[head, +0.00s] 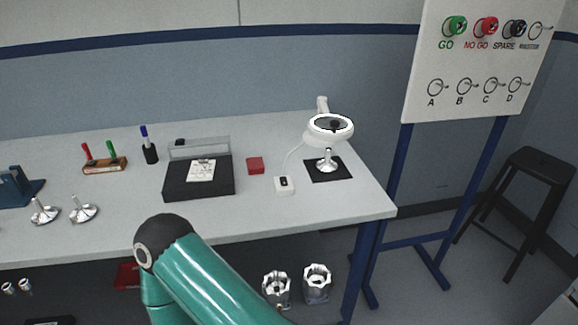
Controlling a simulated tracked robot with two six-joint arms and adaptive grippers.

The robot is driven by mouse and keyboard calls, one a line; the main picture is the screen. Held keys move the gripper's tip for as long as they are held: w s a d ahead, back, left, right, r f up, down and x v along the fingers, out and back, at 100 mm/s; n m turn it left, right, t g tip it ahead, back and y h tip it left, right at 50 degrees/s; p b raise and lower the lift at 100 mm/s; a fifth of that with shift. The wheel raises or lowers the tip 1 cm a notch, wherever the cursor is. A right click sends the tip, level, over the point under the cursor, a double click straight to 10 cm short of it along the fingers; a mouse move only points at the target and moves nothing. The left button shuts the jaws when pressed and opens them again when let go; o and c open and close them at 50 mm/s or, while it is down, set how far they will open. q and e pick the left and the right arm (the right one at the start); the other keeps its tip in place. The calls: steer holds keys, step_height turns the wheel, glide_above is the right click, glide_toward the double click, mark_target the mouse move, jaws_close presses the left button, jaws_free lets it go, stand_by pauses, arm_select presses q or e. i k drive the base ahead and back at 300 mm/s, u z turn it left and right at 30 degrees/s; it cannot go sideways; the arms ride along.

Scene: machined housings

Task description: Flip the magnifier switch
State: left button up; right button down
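The magnifier (331,128) is a white ring-shaped lamp with a lens, at the right end of the bench. A shiny metal part stands under it on a black mat (343,177). A small white switch box (284,186) with a dark rocker lies on the bench left of the mat. A thin cord runs from it toward the magnifier. Which way the rocker is tipped is too small to tell. A green arm of mine with a dark joint shows at the bottom, in front of the bench edge. Neither gripper is in view.
A red block (255,166) lies left of the switch box. A black tray (222,187) with a paper, a pen cup (150,153) and a wooden stand (104,166) are farther left. A labelled board (470,100) and a black stool (538,165) stand right of the bench (310,215).

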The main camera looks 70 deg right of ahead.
mark_target(283, 179)
steer(key=z, duration=2.95)
steer(key=k, duration=0.1)
steer(key=u, duration=1.35)
